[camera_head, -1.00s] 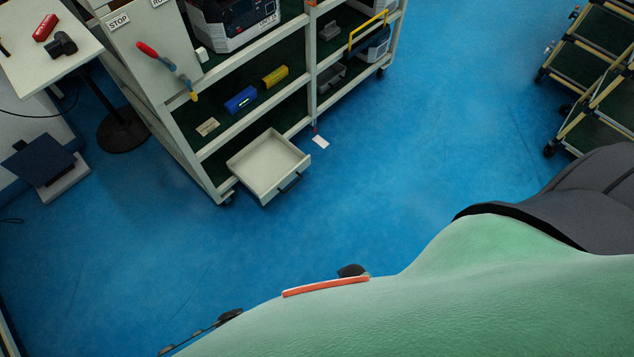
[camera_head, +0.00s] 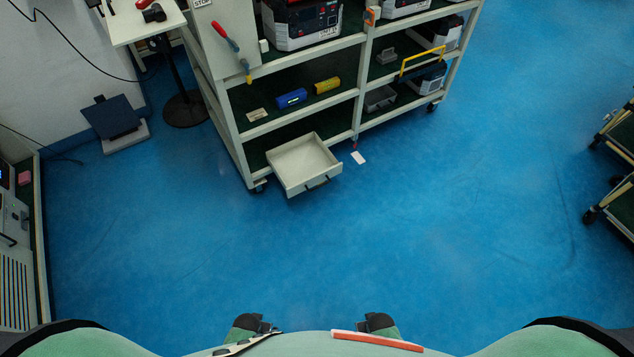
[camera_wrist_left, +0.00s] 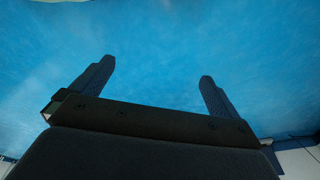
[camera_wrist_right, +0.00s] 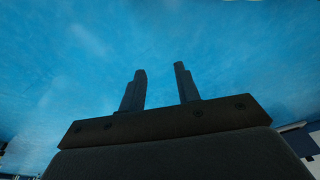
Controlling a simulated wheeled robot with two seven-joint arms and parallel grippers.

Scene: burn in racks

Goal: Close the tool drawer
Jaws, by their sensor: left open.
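The tool drawer (camera_head: 304,165) is a pale, empty, open-topped box at the bottom level of the grey rack (camera_head: 240,150). It stands pulled out toward me, with a dark handle (camera_head: 317,183) on its front. My left gripper (camera_wrist_left: 157,68) has its two dark fingers wide apart, with only blue floor between them. My right gripper (camera_wrist_right: 160,69) has its fingers apart with a narrower gap, also empty. Both grippers are near my body, well short of the drawer, at the bottom edge of the head view.
Blue floor (camera_head: 330,260) lies clear between me and the drawer. A white card (camera_head: 358,158) lies right of the drawer. A pedestal table (camera_head: 140,25) stands back left, carts (camera_head: 615,200) stand at the right edge, and a bench (camera_head: 35,250) at the left edge.

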